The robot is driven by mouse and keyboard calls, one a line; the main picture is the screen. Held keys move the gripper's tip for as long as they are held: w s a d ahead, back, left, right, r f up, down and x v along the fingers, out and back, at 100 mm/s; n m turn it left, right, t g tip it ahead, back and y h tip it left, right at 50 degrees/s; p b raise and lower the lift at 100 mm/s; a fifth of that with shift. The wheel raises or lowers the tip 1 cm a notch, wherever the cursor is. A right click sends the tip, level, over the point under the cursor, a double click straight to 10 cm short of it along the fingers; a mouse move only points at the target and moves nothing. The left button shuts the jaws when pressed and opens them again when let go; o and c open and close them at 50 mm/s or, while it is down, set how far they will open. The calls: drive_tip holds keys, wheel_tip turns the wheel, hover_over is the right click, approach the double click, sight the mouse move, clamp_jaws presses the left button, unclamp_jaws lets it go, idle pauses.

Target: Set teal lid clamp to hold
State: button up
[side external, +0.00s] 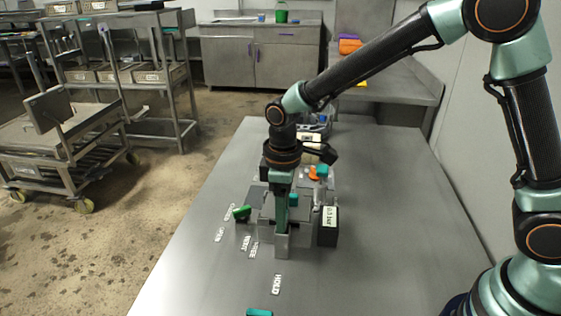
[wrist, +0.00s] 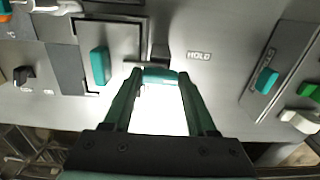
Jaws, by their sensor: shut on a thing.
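The teal lid clamp (wrist: 160,76) shows as a teal bar between the fingertips of my gripper (wrist: 162,80) in the wrist view. My gripper is shut on it. In the side view my gripper (side external: 282,240) points down at the near end of the grey fixture, and its fingers hide most of the clamp. The HOLD label (wrist: 199,55) lies flat to the right of the clamp in the wrist view. In the side view the HOLD label (side external: 277,284) lies on the bench, nearer the camera than my gripper.
Another teal handle (wrist: 100,66) stands left of my fingers, and a teal knob (wrist: 266,80) stands on a plate at right. A green handle (side external: 241,212) is left of my gripper, and a dark labelled box (side external: 328,225) stands close on its right. The bench (side external: 200,285) front is mostly clear.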

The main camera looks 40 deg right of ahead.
drive_tip(key=shift+r, duration=0.1)
idle(0.3)
drive_tip(key=o, duration=1.4)
drive_tip(key=shift+c, duration=0.2)
wheel_tip(320, 180, up, 12)
drive_tip(key=shift+d, duration=0.1)
drive_tip(key=s+d+r+m+t, duration=0.2)
drive_tip(key=s+d+m+t, duration=0.3)
drive_tip(key=s+d+m, duration=0.4)
drive_tip(key=s+d, duration=0.2)
drive_tip(key=d, duration=0.4)
drive_tip(key=shift+r+t, duration=0.3)
